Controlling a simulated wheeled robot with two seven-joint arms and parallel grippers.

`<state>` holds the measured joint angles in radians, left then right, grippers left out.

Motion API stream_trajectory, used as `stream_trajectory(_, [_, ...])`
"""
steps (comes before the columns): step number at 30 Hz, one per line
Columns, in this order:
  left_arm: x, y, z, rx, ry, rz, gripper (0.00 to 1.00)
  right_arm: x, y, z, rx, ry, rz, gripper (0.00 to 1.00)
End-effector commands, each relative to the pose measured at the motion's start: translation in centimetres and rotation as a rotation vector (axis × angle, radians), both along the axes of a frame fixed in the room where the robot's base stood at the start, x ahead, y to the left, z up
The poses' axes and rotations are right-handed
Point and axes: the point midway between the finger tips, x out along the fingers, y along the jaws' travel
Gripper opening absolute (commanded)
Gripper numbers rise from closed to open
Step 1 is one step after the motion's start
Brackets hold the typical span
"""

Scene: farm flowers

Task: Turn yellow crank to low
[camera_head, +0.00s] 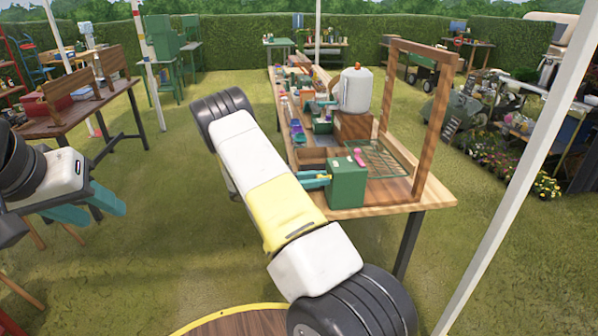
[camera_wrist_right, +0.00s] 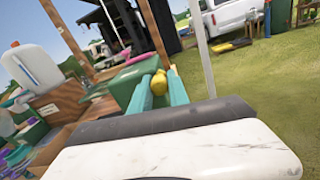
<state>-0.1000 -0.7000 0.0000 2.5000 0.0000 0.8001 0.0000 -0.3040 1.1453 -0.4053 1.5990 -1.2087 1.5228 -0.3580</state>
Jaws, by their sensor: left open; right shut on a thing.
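The green box (camera_head: 347,185) stands on the near end of the wooden workbench. The yellow crank (camera_wrist_right: 159,82) is on its side and shows as a rounded yellow knob in the right wrist view. My right gripper (camera_head: 322,178) has its teal fingers shut around this knob, beside the green box. A pink handle (camera_head: 359,156) sits at the top of the green box. My left gripper (camera_head: 103,212) is open and empty at the far left, away from the workbench.
A wooden frame (camera_head: 434,130) rises from the workbench's right side, behind the box. A white jug (camera_head: 355,90) and several small items stand farther back on the bench. A white pole (camera_head: 510,180) is at right. A brown table (camera_head: 110,89) stands at left. Grass between the tables is clear.

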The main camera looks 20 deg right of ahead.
Motion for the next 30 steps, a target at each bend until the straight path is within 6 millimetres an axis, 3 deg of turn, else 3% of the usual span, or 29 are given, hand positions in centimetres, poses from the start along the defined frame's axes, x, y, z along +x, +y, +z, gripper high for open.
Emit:
stream_trajectory(14, [0.0, 0.0, 0.0, 0.0, 0.0, 0.0, 0.43, 0.3, 0.0, 0.3, 0.013, 0.047, 0.003, 0.0])
stream_trajectory(30, [0.0, 0.0, 0.0, 0.0, 0.0, 0.0, 0.43, 2.8, -0.5, 2.2, 0.113, 0.46, 0.005, 0.0])
